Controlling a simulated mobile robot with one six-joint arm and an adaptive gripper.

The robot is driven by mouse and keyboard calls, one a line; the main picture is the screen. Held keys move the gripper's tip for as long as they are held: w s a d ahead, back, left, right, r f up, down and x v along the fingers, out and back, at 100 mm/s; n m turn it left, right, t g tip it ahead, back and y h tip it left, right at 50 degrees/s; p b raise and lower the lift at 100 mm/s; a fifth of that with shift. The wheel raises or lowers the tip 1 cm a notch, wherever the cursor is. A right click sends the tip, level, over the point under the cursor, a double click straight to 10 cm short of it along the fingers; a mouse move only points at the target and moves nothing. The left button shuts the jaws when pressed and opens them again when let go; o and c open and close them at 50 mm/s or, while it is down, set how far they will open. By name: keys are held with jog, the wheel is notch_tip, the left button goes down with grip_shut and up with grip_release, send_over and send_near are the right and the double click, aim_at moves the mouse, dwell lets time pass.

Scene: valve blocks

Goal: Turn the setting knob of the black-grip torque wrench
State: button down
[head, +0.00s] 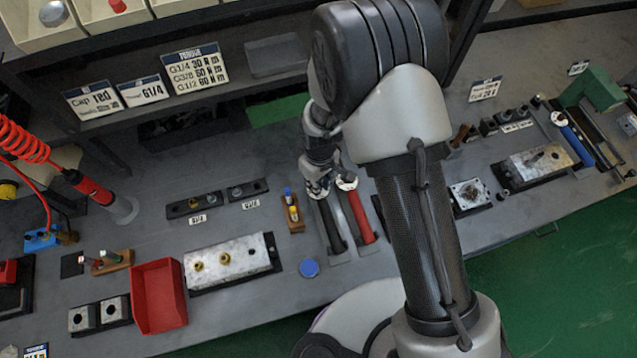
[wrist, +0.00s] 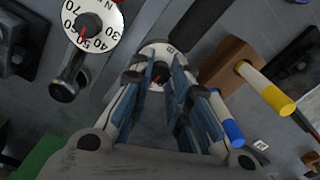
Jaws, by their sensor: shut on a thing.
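The black-grip torque wrench (head: 336,238) lies on the bench with its dial end away from me. My gripper (head: 318,190) is over that dial end. In the wrist view, its white dial (wrist: 155,48) shows beyond the fingertips, and a bit of red pointer shows between them. My gripper (wrist: 163,80) is shut on the setting knob there; the fingers hide most of the knob and most of the scale. The red-grip torque wrench (head: 362,220) lies just to the right in the head view; its numbered dial and black knob (wrist: 90,25) show at upper left in the wrist view.
A wooden block (head: 292,226) with yellow and blue pieces stands close left of the wrench. A blue round cap (head: 309,268) lies nearer the front edge. A metal valve block (head: 230,265) and a red bin (head: 158,297) stand further left.

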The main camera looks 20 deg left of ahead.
jog(key=shift+n, duration=0.3)
jog(key=c, duration=1.5)
grip_release()
jog(key=shift+o, duration=0.2)
notch_tip(320, 180, up, 12)
